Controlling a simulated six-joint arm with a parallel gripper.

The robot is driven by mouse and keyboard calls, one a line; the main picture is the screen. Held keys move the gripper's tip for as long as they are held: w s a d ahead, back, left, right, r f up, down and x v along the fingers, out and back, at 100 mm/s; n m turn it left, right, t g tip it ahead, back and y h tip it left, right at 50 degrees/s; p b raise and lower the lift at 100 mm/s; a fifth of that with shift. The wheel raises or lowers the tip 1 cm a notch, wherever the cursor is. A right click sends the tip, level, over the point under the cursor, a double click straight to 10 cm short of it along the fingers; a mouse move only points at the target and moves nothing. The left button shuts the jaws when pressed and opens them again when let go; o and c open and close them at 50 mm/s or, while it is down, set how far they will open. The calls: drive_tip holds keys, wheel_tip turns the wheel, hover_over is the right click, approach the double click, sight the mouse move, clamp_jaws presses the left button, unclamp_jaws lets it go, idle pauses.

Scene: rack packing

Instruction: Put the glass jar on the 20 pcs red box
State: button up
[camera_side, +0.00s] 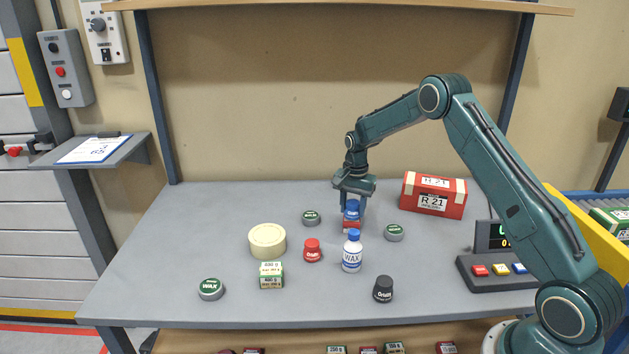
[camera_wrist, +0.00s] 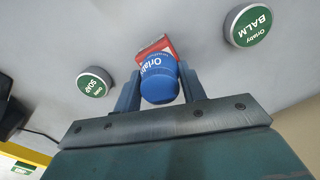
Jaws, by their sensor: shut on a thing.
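My gripper (camera_side: 352,203) is shut on a small blue jar (camera_side: 351,209), upright between its fingers; in the wrist view the jar (camera_wrist: 159,82) has white lettering. I take it to be the glass jar. A small red box (camera_side: 352,226) is directly below the jar, and its red and white corner shows past the jar in the wrist view (camera_wrist: 156,47). The jar's bottom is at the box's top; I cannot tell whether it rests on it. The box's count label is not readable. The gripper (camera_wrist: 160,88) covers part of the jar's sides.
Green-lidded tins (camera_side: 394,232) (camera_side: 311,218) stand either side. A red-capped jar (camera_side: 312,251), cream roll (camera_side: 267,241) and dark jar (camera_side: 383,289) are nearby. A large red R 21 box (camera_side: 433,195) is behind right.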

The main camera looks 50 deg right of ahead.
sight(353, 202)
drive_tip(key=shift+f, duration=0.15)
drive_tip(key=o, duration=1)
drive_tip(key=shift+o, duration=0.2)
wheel_tip(353, 202, up, 12)
drive_tip(key=shift+r, duration=0.25)
idle(0.5)
